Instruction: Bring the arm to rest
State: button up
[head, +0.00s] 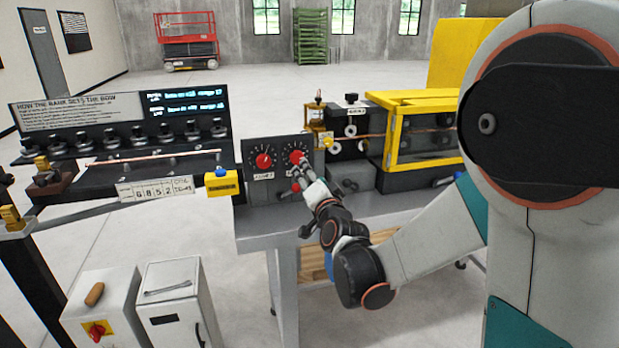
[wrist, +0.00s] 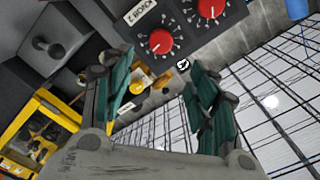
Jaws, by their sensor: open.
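My arm reaches forward from the right in the head view, elbow low and bent. My gripper (head: 301,174) is at the dial panel (head: 263,177), just in front of the right red knob (head: 297,157). In the wrist view my gripper (wrist: 148,76) has its two green-padded fingers spread wide with nothing between them. One red knob (wrist: 161,41) lies just beyond the fingertips, another (wrist: 210,8) further up. I cannot tell from the head view whether a fingertip touches the knob.
A yellow-framed guard (head: 424,128) and machine stand right of the panel, with a copper tube (head: 372,136) running in. A yellow box (head: 221,182) is left of the panel. A rack with a copper rod (head: 150,158) stands left.

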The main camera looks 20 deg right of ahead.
jog(key=shift+a, duration=0.1)
jog(key=s+f+n+g, duration=0.3)
jog(key=s+n+g, duration=0.2)
jog(key=s, duration=1.2)
jog(key=s+f+n+g, duration=0.3)
jog(key=s+n+g, duration=0.2)
jog(key=s, duration=1.2)
jog(key=shift+s+f+g, duration=0.2)
jog(key=shift+s+g, duration=0.2)
jog(key=shift+g, duration=0.1)
